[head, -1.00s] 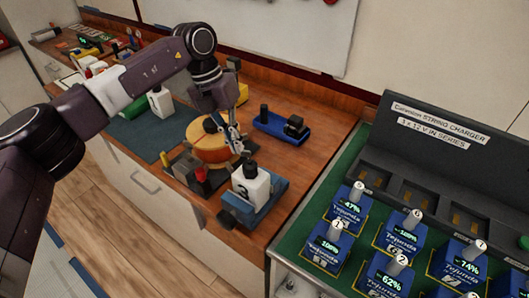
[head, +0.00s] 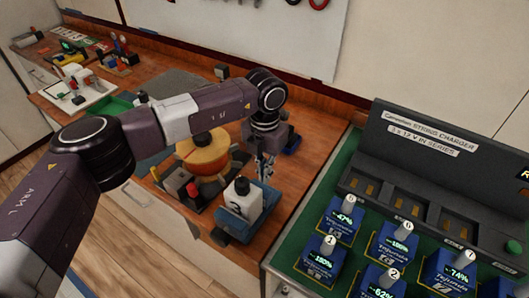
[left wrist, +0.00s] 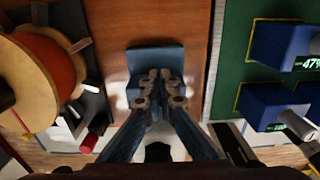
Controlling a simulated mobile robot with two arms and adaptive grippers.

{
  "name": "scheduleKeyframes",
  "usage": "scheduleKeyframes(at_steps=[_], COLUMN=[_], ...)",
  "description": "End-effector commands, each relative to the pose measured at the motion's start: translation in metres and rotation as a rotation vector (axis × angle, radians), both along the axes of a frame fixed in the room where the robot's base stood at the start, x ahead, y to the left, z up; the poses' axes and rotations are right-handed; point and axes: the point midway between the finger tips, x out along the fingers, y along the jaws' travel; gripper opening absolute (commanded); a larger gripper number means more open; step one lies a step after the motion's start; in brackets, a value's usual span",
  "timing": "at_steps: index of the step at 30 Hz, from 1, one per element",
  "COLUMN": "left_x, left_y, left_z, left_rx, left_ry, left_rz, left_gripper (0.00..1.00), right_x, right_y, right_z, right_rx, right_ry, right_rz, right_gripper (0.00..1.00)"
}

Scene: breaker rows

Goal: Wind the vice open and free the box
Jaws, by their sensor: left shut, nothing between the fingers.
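A blue vice-like fixture (head: 237,228) stands at the front right edge of the wooden bench. A white box-like container (head: 243,203) with a dark cap and a "3" on its face sits upright in it. My left gripper (head: 265,172) points down just behind and right of the container, shut and empty. In the left wrist view, the closed fingertips (left wrist: 160,80) overlap a blue block (left wrist: 155,57), seemingly part of the fixture; I cannot tell whether they touch it. The winding handle cannot be made out. My right gripper is not in view.
A round orange-and-tan drum (head: 205,155) stands left of the fixture, with a dark block bearing a red part (head: 192,190) before it. A charger (head: 430,165) and several blue batteries (head: 323,258) fill the right side.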

Motion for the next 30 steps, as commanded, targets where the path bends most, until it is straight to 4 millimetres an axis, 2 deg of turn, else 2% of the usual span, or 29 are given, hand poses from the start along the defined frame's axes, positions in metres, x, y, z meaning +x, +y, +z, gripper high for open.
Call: scheduleKeyframes(at_steps=[1, 3, 12, 25, 30], left_x=[-0.005, -0.012, -0.03, -0.032, -0.032], left_y=[0.005, 0.01, 0.022, 0.023, 0.024], left_z=[0.007, 0.007, 0.005, 0.003, 0.0], left_rx=[-0.001, -0.001, -0.001, -0.001, -0.001], left_ry=[-0.001, -0.001, 0.0, 0.0, -0.002], left_rz=[0.0, -0.002, 0.001, 0.001, 0.001], left_gripper=[0.0, 0.0, 0.0, 0.0, 0.0], right_x=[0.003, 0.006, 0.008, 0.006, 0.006], right_y=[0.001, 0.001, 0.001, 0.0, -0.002], right_z=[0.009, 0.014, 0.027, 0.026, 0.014], right_rx=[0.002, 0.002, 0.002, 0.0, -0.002], right_ry=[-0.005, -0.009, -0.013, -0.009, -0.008], right_rz=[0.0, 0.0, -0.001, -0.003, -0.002], right_gripper=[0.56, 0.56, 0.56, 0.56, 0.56])
